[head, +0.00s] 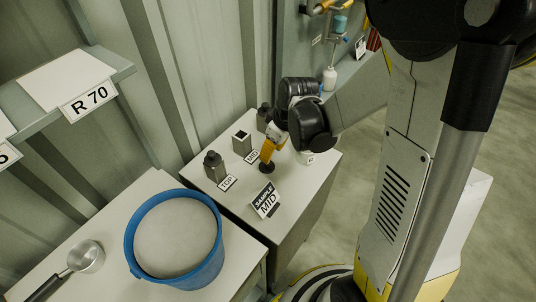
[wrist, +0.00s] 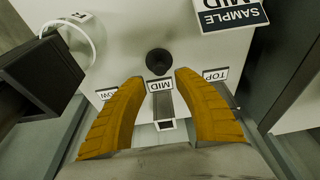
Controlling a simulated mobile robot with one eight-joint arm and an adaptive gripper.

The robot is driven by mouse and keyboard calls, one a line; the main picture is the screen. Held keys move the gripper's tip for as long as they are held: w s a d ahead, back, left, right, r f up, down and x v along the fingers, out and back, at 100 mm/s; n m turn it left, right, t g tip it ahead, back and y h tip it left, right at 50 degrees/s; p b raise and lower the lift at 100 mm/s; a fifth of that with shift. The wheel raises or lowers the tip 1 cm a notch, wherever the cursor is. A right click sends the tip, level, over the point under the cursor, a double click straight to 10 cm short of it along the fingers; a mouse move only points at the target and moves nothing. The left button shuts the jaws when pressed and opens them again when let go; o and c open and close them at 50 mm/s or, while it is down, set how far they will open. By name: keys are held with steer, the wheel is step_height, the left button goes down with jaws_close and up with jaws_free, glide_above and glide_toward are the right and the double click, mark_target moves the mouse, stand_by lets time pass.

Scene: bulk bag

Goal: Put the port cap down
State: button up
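The black port cap (head: 267,168) rests on the white table top, just below my yellow fingers in the head view. In the wrist view the round black cap (wrist: 158,62) lies just past the fingertips. My gripper (head: 268,151) points down over it. In the wrist view its fingers (wrist: 161,79) are spread, with clear gaps on both sides of the cap. The grey MID port (head: 242,142) stands behind with a square open top; its opening also shows in the wrist view (wrist: 165,124). The TOP port (head: 214,167) carries a black cap.
A SAMPLE MID card (head: 265,200) stands near the table's front edge. Another capped port (head: 264,117) is at the back, partly behind my arm. A blue bucket (head: 135,253) and metal scoop (head: 86,257) are on the left. A corrugated wall runs behind.

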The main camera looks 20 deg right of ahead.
steer(key=s+r+m+t, duration=0.2)
steer(key=s+r, duration=0.4)
steer(key=r, duration=0.3)
steer(key=s+a+r+m+t+h+p, duration=0.1)
steer(key=s+r+m+t, duration=0.1)
steer(key=s+r+m, duration=0.2)
steer(key=s+r, duration=0.3)
steer(key=r, duration=0.3)
steer(key=shift+s+m+t+h, duration=0.15)
steer(key=shift+m+t+h, duration=0.15)
steer(key=shift+m+t, duration=0.1)
